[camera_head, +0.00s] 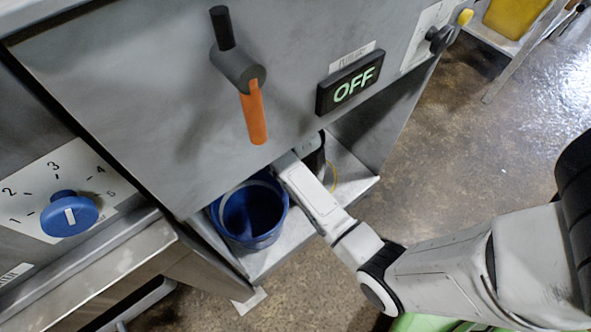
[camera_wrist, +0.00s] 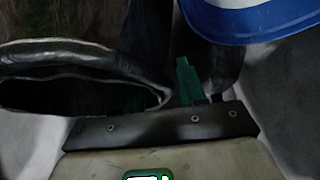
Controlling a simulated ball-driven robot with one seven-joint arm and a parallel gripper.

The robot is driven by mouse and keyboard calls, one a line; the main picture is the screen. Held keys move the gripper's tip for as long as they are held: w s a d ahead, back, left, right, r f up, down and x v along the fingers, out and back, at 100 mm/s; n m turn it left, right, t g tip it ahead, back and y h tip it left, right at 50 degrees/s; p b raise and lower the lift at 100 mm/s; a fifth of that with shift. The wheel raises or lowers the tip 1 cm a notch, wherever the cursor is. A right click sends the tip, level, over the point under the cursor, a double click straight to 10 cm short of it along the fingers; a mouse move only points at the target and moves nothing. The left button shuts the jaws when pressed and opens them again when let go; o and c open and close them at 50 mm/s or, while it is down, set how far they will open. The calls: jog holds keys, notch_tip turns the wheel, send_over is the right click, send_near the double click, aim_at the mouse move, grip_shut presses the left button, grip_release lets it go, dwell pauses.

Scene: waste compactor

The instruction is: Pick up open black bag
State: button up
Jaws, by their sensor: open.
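The black bag (camera_wrist: 60,70) fills the upper left of the wrist view, with its round, shiny rim facing me and its mouth open. In the head view only a dark strip of the bag (camera_head: 317,160) shows beyond my gripper, under the machine's front panel. My gripper (camera_wrist: 165,88) is open and close to the bag's rim. One green finger stands clear to the right of the rim. The other is largely hidden by the rim, and I cannot tell whether the bag's wall lies between the fingers.
A blue bucket (camera_head: 250,212) stands left of my gripper on a metal shelf (camera_head: 262,262); it also shows in the wrist view (camera_wrist: 255,20). The panel overhead carries an orange-handled lever (camera_head: 253,112) and an OFF display (camera_head: 350,82). A blue dial (camera_head: 69,214) is at left.

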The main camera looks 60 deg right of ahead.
grip_shut()
dwell(0.3)
dwell(0.4)
